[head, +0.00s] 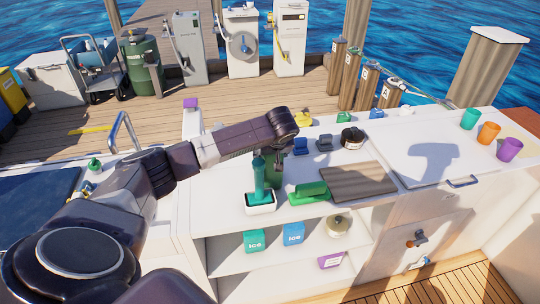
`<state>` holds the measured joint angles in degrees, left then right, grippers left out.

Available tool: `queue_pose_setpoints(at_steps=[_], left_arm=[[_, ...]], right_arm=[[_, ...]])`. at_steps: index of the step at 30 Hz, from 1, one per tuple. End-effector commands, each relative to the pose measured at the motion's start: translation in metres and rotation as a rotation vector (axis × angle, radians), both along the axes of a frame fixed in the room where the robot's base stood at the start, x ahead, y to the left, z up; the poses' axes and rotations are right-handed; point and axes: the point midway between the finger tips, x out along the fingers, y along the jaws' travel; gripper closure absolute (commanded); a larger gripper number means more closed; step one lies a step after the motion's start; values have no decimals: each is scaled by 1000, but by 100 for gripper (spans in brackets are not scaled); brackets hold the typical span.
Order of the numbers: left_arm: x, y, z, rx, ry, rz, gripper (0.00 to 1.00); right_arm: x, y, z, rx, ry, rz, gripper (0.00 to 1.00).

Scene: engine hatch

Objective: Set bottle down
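A teal-green bottle (259,181) stands upright in a small white tray (261,209) on the white counter. A darker green bottle-like shape (274,173) shows right behind it, partly hidden. My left arm reaches in from the left, and its wrist end is above and just behind these two. The fingers of my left gripper (273,152) are small and mostly hidden by the wrist and the bottle, so I cannot tell what they hold. Another green bottle (312,189) lies on a green holder to the right. My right gripper is out of view.
A brown board (357,182) lies right of the lying bottle. Yellow (303,118), blue (300,146) and black (352,138) items stand behind. Cups (489,132) stand at far right. Shelves below hold ice boxes (254,241). The pale hatch top (450,160) is mostly clear.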

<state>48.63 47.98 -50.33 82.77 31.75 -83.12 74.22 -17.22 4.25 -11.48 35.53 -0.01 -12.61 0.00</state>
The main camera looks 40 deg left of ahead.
Motion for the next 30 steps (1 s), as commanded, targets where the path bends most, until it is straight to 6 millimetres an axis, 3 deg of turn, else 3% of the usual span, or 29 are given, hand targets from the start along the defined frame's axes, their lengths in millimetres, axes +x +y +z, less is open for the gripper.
queue_pose_setpoints(at_steps=[10,11,15,24,30], left_arm=[[2,0,1,2,-7,0,100],[0,0,-2,1,0,-1,47],[0,0,-2,1,0,-1,32],[1,0,0,1,-2,-1,32],[-7,-9,19,-1,-4,-2,32]], right_arm=[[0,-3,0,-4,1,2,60],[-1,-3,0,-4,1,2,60],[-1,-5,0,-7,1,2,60],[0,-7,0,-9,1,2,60],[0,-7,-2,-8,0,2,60]])
